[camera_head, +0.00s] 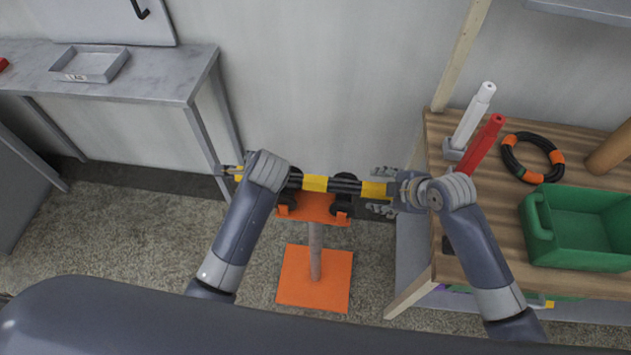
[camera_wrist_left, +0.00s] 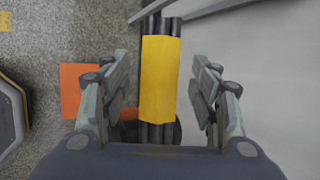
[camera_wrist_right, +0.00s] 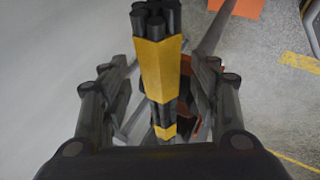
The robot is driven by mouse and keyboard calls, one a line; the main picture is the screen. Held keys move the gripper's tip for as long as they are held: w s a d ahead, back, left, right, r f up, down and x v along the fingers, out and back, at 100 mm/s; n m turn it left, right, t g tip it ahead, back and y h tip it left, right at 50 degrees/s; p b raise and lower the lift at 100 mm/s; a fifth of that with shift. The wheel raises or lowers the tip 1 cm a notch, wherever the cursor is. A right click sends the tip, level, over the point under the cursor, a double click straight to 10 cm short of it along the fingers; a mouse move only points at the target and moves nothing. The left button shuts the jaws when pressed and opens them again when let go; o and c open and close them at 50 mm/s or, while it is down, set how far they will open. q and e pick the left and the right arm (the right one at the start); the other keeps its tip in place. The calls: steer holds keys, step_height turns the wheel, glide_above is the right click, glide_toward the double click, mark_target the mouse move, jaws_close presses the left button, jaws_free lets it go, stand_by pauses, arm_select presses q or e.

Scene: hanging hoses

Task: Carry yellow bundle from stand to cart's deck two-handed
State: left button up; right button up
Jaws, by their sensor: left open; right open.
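The yellow bundle (camera_head: 315,183), black hoses with yellow bands, lies level across the top of an orange stand (camera_head: 315,208). My right gripper (camera_head: 382,190) is open, with its fingers on either side of the bundle's right yellow band. In the right wrist view, the banded end of the bundle (camera_wrist_right: 155,68) lies between the spread fingers. My left gripper (camera_wrist_left: 158,72) is open around the bundle's other yellow band (camera_wrist_left: 160,80) in the left wrist view. In the head view my left wrist hides most of that gripper.
A wooden bench (camera_head: 490,215) at right holds a green bin (camera_head: 575,228), a black-and-orange hose ring (camera_head: 533,157) and white and red posts. A grey table (camera_head: 160,80) with a tray (camera_head: 90,64) stands at left. Floor between left table and stand is clear.

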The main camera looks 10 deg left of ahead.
arm_select(q)
steer(key=shift+w+a+f, duration=0.25)
steer(key=shift+w+f, duration=0.05)
steer(key=shift+f, duration=0.25)
arm_select(e)
steer(key=shift+w+a+f, duration=0.25)
steer(key=shift+w+f, duration=0.05)
steer(key=shift+f, duration=0.25)
arm_select(q)
steer(key=shift+c, duration=0.2)
arm_select(e)
steer(key=shift+c, duration=0.2)
arm_select(q)
jaws_close()
arm_select(e)
jaws_close()
